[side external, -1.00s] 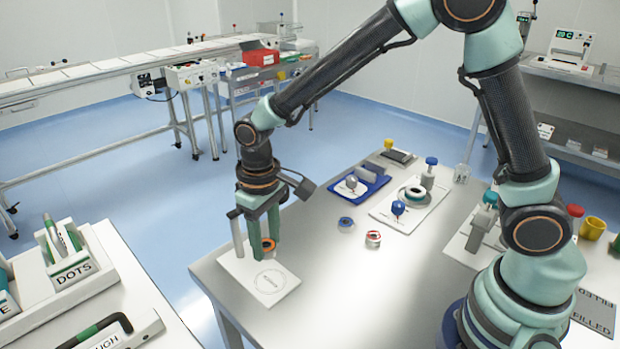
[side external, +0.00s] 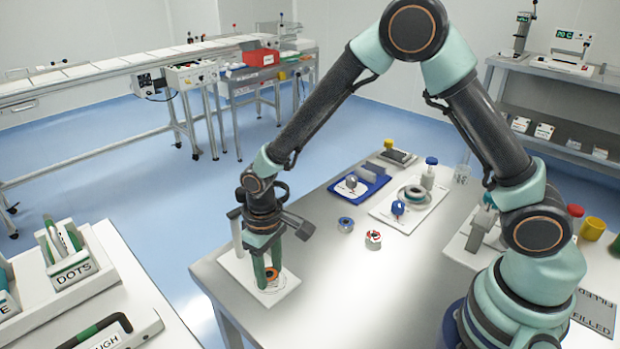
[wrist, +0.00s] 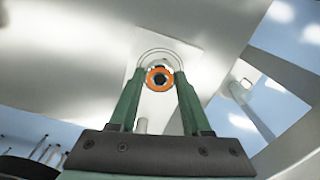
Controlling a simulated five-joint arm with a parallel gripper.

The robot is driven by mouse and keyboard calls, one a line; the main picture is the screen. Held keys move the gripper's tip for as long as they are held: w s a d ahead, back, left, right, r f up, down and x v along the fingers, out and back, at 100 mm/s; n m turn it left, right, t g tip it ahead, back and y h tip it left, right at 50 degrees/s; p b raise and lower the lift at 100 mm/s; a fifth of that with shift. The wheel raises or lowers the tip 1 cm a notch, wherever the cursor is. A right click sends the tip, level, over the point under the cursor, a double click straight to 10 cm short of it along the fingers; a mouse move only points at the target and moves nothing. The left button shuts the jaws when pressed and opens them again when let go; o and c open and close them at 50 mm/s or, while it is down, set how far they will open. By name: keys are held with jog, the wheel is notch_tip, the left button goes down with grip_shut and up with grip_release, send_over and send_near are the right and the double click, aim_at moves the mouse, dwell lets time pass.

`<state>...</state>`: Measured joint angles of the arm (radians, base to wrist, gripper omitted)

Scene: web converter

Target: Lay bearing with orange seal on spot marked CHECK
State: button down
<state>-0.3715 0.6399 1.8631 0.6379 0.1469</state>
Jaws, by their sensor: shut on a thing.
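The bearing with the orange seal (side external: 271,273) is between the green fingers of my gripper (side external: 267,281). The wrist view shows its orange ring (wrist: 151,85) face-on, pinched between both fingertips (wrist: 160,80). The white plate with the printed circle (side external: 238,268) lies at the table's near left corner, and my gripper is over it. In the wrist view part of the circle (wrist: 159,51) shows just beyond the bearing. The circle's lettering is hidden now. I cannot tell whether the bearing touches the plate.
A blue-seal bearing (side external: 346,224) and a red-marked bearing (side external: 373,239) stand on the table to the right. Behind them are a blue tray (side external: 345,188) and a white board (side external: 381,211) with parts. A grey post (side external: 236,232) stands at the plate's back left. The table's front is clear.

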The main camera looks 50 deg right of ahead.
aim_at(271, 274)
jog(key=shift+c, duration=1.8)
grip_release()
jog(key=shift+f, duration=0.1)
notch_tip(271, 274, up, 12)
jog(key=r, duration=0.1)
jog(key=s+d+r+m+t, duration=0.1)
jog(key=s+d+r+t, duration=0.1)
jog(key=s+d+r, duration=0.3)
jog(key=s+d+r+m+t, duration=0.1)
jog(key=s+d+r+t, duration=0.2)
jog(key=d, duration=0.7)
notch_tip(271, 274, up, 3)
jog(key=shift+s+f+m+t, duration=0.15)
jog(key=shift+s+m+t, duration=0.15)
jog(key=shift+s, duration=0.65)
